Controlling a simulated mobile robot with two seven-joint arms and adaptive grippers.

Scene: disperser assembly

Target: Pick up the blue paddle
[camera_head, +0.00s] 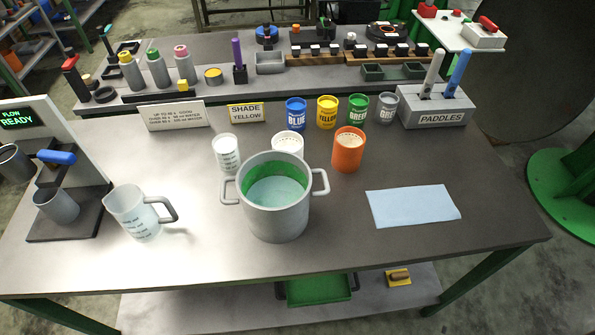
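The blue paddle (457,73) stands tilted in the grey holder block (434,112) marked PADDLES, at the back right of the table in the head view. Its lower end is hidden inside the holder. A white-grey paddle (432,72) stands in the same holder just to its left. Neither of my grippers shows in the head view.
A two-handled pot (276,222) with pale liquid stands mid-table. A light blue cloth (413,206) lies front right. A shelf with tools runs behind.

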